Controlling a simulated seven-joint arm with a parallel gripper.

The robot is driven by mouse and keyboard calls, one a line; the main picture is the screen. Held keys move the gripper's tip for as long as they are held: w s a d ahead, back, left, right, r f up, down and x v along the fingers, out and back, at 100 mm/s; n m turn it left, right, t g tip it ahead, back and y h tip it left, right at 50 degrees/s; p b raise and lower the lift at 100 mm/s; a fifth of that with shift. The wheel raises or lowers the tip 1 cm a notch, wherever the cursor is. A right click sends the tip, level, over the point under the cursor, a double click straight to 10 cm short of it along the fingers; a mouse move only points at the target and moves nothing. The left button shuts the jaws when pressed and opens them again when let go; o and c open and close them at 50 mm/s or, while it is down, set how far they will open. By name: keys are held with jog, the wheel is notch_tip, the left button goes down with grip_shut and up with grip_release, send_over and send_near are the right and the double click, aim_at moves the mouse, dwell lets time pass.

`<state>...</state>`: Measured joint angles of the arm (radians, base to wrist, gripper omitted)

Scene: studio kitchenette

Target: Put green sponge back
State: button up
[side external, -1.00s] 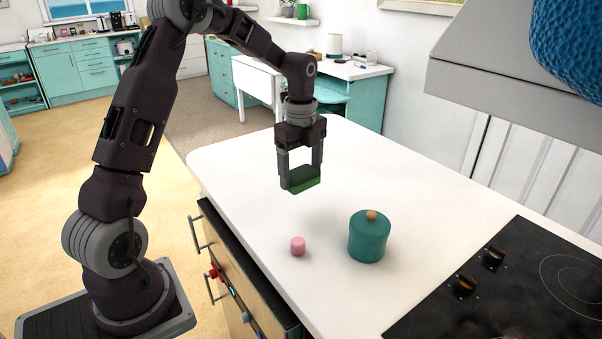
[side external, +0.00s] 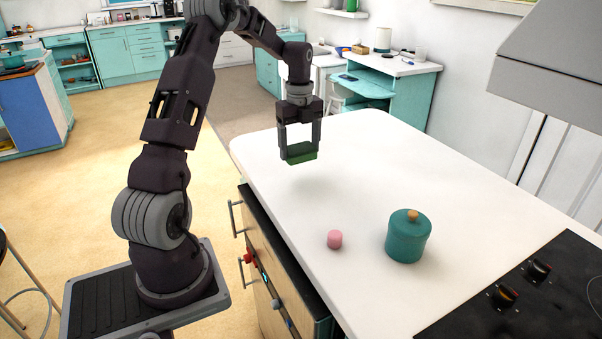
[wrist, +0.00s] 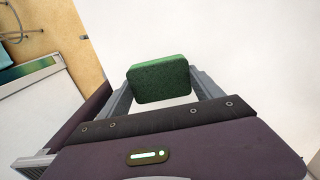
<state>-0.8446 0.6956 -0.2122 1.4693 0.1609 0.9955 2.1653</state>
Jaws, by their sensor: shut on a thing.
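The green sponge (side external: 301,154) is a dark green block held between the fingers of my gripper (side external: 299,152). The gripper points down and is shut on the sponge, holding it above the far left part of the white counter (side external: 400,170). A soft shadow lies on the counter below. In the wrist view the sponge (wrist: 160,79) sits between the two grey fingers, with the white counter behind it.
A black cooktop (side external: 540,290) is at the lower right, under a grey hood (side external: 555,60). The counter around the gripper is clear.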

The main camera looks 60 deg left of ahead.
aim_at(300, 178)
notch_tip(300, 178, down, 6)
jog(key=shift+f, duration=0.2)
jog(key=o, duration=1.5)
jog(key=shift+f, duration=0.1)
jog(key=shift+c, duration=0.2)
